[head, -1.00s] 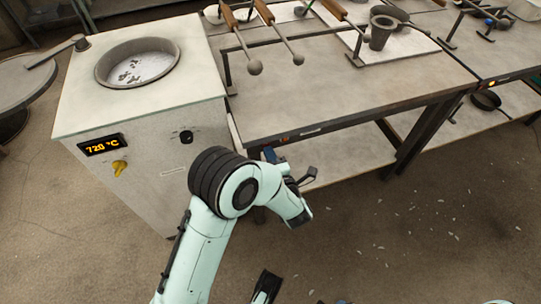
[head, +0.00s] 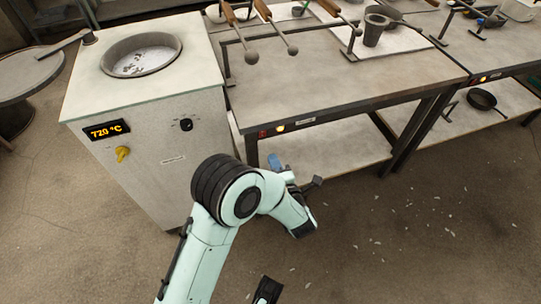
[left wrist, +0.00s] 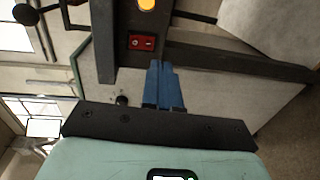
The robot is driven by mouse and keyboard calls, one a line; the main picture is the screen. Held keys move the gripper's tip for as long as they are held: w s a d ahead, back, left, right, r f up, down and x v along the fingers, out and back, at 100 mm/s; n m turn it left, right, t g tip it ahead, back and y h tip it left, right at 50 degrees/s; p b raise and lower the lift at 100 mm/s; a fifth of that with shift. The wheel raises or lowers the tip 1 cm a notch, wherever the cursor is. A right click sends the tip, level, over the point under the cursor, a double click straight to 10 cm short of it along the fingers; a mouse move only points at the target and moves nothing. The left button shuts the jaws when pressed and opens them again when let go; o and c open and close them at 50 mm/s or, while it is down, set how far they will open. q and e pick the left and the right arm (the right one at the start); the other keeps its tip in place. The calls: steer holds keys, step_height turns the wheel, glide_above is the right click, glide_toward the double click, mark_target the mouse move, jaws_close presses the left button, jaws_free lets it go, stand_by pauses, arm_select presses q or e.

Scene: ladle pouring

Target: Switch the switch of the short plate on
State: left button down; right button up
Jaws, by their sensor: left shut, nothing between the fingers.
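The near, shorter plate table (head: 330,88) carries a red switch (head: 262,133) on its dark front edge, with a lit yellow-orange lamp (head: 281,128) beside it. In the left wrist view, the red switch (left wrist: 142,42) sits in the dark rail, with the glowing lamp (left wrist: 147,4) above it. My left gripper (head: 274,160) is below the front edge near the switch. Its blue fingers (left wrist: 160,64) are shut and empty, with tips just below and right of the switch in the left wrist view. I cannot tell whether they touch the rail. My right gripper is not identifiable.
A furnace cabinet (head: 150,165) with a 720 °C display stands left of the table. Ladles (head: 238,35) rest on a rack over the tabletop. Another table (head: 500,55) adjoins at right, with a pan (head: 482,99) on its lower shelf. The floor at right is mostly clear.

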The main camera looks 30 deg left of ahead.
arm_select(q)
steer(key=s+d+f, duration=0.1)
steer(key=s+d, duration=0.3)
steer(key=shift+d, duration=0.4)
arm_select(e)
steer(key=shift+s+a+r, duration=0.3)
steer(key=shift+a, duration=0.15)
arm_select(q)
steer(key=shift+s, duration=0.1)
